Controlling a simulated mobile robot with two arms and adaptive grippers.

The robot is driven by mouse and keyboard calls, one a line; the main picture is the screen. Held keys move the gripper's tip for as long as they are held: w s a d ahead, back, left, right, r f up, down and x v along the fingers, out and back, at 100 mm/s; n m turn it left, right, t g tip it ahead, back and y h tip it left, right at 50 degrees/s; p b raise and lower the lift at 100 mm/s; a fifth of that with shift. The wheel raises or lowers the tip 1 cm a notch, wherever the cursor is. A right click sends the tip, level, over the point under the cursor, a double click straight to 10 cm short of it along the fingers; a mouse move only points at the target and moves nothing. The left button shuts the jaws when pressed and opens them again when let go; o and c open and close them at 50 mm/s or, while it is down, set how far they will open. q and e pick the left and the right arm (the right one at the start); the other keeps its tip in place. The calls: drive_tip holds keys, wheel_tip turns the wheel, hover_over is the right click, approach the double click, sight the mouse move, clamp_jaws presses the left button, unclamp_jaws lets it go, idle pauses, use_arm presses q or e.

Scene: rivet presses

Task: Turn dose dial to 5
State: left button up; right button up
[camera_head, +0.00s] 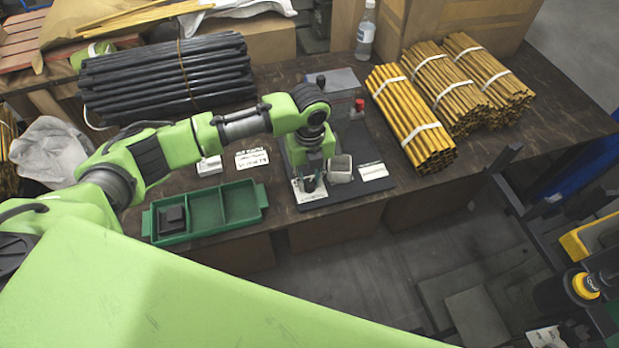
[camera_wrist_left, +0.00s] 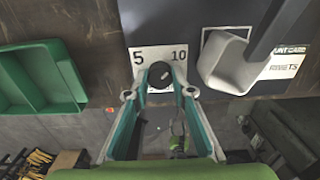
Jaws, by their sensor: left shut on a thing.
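The dose dial (camera_wrist_left: 160,73) is a round black knob on a white plate (camera_wrist_left: 139,54) printed with 5 on the left and 10 on the right. A short pale mark shows on the knob; I cannot tell which number it points to. My left gripper (camera_wrist_left: 159,94) is shut on the dial, its fingertips at either side of it. In the head view my left gripper (camera_head: 309,176) reaches down onto the dial's plate (camera_head: 298,191) at the front of the dark press base. My right gripper is not in view.
A pale square cup (camera_head: 340,168) stands just right of the dial, with a white card (camera_head: 373,171) beside it. A green tray (camera_head: 237,187) lies to the left. A red knob (camera_head: 360,104) sits behind. Bundles of yellow rods (camera_head: 412,120) lie at the right.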

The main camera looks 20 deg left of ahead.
use_arm(q)
drive_tip(key=shift+r+p, duration=0.15)
drive_tip(key=shift+p, duration=0.3)
drive_tip(key=n+p, duration=0.6)
drive_tip(key=shift+r+p, duration=0.1)
drive_tip(key=shift+p, duration=0.2)
drive_tip(key=shift+n+p, duration=0.8)
drive_tip(key=shift+n, duration=0.1)
drive_tip(key=n+p, duration=0.4)
drive_tip(key=n, duration=0.1)
drive_tip(key=n+p, duration=0.2)
drive_tip(key=n, duration=0.2)
drive_tip(key=shift+f+n+p, duration=0.2)
drive_tip(key=shift+n+p, duration=0.1)
drive_tip(key=shift+n, duration=0.2)
drive_tip(key=o, duration=1.1)
